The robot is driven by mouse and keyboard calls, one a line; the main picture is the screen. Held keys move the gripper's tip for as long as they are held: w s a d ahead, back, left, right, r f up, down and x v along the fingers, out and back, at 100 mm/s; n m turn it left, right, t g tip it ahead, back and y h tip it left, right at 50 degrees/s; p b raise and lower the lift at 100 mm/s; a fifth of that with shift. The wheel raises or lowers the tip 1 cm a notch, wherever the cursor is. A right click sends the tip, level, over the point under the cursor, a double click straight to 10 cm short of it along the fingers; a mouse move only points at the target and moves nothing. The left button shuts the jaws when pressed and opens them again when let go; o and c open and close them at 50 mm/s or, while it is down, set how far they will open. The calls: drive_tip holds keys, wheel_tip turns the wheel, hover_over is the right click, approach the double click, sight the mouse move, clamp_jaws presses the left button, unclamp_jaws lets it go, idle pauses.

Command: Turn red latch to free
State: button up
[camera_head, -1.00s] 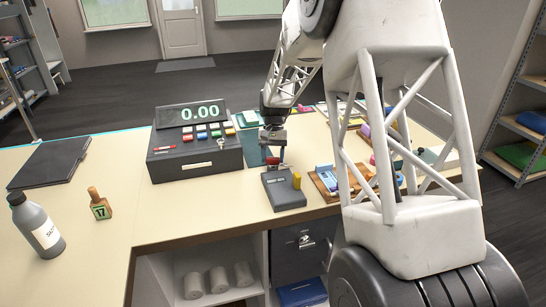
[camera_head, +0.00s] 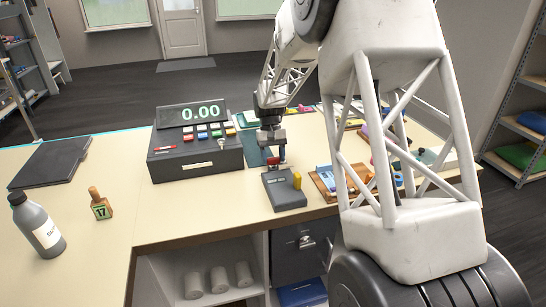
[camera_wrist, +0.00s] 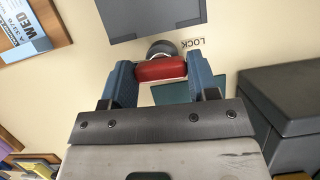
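The red latch (camera_wrist: 161,70) is a short red bar on a dark round pivot in the wrist view. The printed word LOCK (camera_wrist: 193,44) is upside down just right of the pivot. The latch (camera_head: 273,161) shows small in the head view, at the back edge of a dark grey box (camera_head: 283,193). My gripper (camera_wrist: 161,72) has its two blue fingers at both ends of the red bar, with no clear gap, so it looks shut on it. In the head view my gripper (camera_head: 271,148) points down over the latch. Where the latch points is hard to tell.
A cash register (camera_head: 196,150) stands close to the left of my gripper. The grey box carries a yellow tab (camera_head: 297,179). A wooden tray (camera_head: 326,182) with small items lies to the right. A bottle (camera_head: 38,228) and a stamp (camera_head: 100,207) stand far left.

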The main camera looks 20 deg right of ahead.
drive_tip(key=o, duration=0.4)
drive_tip(key=shift+r, duration=0.1)
drive_tip(key=v, duration=0.7)
drive_tip(key=shift+w+r, duration=0.15)
drive_tip(key=shift+r, duration=0.15)
